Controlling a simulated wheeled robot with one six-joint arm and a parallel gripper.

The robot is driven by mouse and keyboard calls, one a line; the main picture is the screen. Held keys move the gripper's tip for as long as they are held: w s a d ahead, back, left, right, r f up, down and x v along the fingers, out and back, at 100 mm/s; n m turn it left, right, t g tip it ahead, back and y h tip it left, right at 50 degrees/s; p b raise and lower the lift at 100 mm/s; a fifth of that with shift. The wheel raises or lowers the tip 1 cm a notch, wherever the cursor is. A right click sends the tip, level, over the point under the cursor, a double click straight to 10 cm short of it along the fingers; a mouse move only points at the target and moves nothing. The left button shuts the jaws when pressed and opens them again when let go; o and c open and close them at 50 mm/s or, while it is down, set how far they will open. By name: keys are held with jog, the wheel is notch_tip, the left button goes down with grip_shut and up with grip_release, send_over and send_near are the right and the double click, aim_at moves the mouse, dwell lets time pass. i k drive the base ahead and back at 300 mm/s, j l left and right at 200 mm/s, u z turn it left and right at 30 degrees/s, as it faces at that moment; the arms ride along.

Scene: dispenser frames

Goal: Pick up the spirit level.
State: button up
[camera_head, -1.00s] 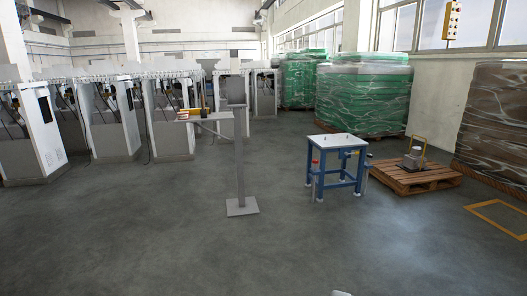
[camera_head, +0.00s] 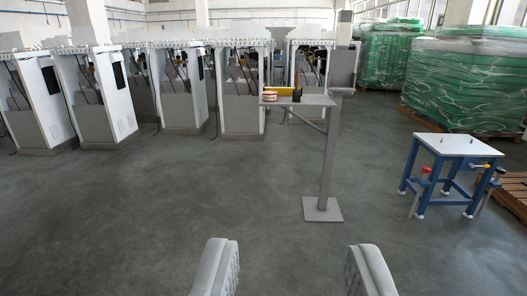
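A yellow bar-like thing (camera_head: 285,91), which looks like the spirit level, lies on the small shelf (camera_head: 318,101) of a grey post stand. It is small and far off, and partly covered by a red and white tin in front. My gripper (camera_head: 292,262) shows at the bottom edge with its two grey fingers wide apart. It is open and empty, over bare floor, well short of the stand.
The red and white tin (camera_head: 269,98) and a dark cup (camera_head: 297,93) share the shelf. The post's base plate (camera_head: 322,209) stands on the floor. A blue table with a white top (camera_head: 458,145) is at right. White machine booths (camera_head: 182,95) line the back. The floor between is clear.

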aim_at(288, 91)
jog(key=i+u, duration=0.3)
jog(key=i, duration=1.35)
jog(key=i+j+z, duration=0.2)
jog(key=i+z, duration=0.25)
jog(key=i, duration=0.3)
jog(key=i+j+z, duration=0.5)
jog(key=i, duration=0.25)
jog(key=i+j+z, duration=0.45)
jog(key=i+j, duration=0.2)
